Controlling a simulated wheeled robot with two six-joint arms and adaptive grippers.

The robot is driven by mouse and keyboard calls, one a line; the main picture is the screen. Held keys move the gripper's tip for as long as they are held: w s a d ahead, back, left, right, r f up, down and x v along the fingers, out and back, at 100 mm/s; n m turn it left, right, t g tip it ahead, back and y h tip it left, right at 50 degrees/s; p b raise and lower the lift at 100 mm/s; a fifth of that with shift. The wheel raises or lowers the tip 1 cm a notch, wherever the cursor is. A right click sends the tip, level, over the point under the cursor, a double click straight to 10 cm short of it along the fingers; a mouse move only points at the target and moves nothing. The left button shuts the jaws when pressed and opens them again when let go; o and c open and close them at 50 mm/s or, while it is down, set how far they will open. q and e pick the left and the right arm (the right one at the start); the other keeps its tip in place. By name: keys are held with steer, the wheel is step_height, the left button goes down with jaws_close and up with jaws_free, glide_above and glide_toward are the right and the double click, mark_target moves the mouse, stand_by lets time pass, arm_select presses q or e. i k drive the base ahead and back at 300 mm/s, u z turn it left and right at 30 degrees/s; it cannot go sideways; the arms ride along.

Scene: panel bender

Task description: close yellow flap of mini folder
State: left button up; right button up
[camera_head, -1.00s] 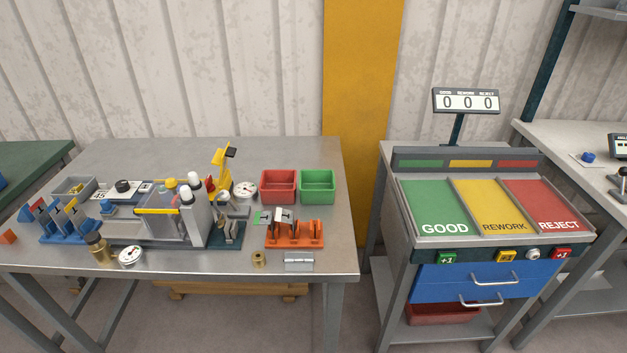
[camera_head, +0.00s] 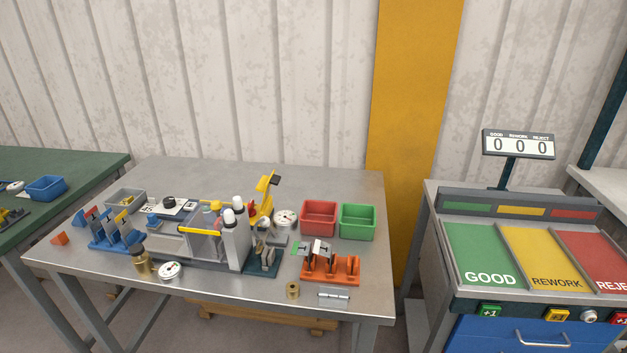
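The small folding machine (camera_head: 235,250) stands on the grey metal table, with a dark base, light grey posts and a clear box-like guard. A yellow upright part (camera_head: 262,200) with a black tip rises at its back right and leans to the right; it may be the yellow flap. A yellow bar (camera_head: 197,231) runs along the top front edge of the clear guard (camera_head: 204,246). I cannot tell for sure which yellow part is the flap. Neither of my grippers is in view.
Red (camera_head: 319,218) and green bins (camera_head: 357,221), an orange rack (camera_head: 331,268), a blue rack (camera_head: 116,236) and gauges share the grey table (camera_head: 330,180). Its back strip is clear. A sorting stand (camera_head: 478,256) stands right, past a gap; a green table (camera_head: 60,165) is left.

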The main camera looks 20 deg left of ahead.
mark_target(264, 185)
steer(key=z, duration=1.4)
steer(key=i, duration=1.1)
steer(key=u, duration=3)
steer(key=i, duration=0.5)
steer(key=z, duration=0.1)
